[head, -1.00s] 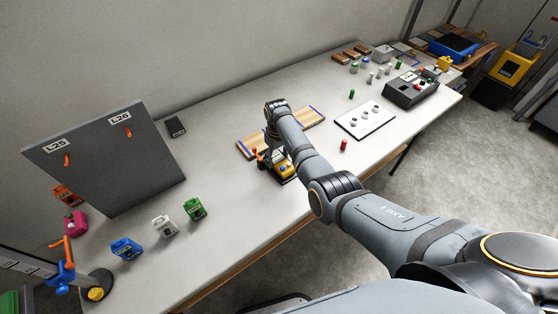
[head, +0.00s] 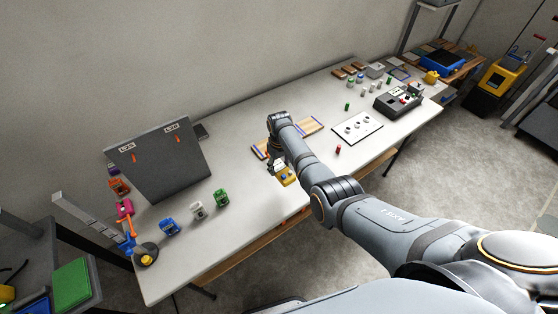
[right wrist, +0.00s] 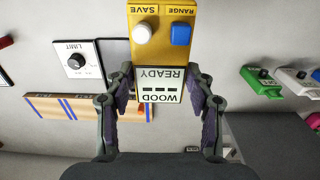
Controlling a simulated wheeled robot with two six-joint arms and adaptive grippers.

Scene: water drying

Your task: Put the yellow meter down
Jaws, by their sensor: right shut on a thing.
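The yellow meter (head: 288,178) is above the table's front part in the head view. In the right wrist view, the yellow meter (right wrist: 160,45) shows a white display reading WOOD READY, upside down, with a white and a blue button. My right gripper (right wrist: 161,88) is shut on it, one finger on each side near the display end. In the head view my right gripper (head: 275,160) is partly hidden by its own arm. I cannot tell whether the meter touches the table. My left gripper is not in view.
Green (head: 221,198), white (head: 198,210) and blue (head: 169,227) meters stand to the left, before a grey upright panel (head: 165,170). A striped wooden board (head: 305,130) lies just behind the gripper. A white card (head: 357,127) lies to the right. Bare tabletop (head: 255,210) separates the yellow and green meters.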

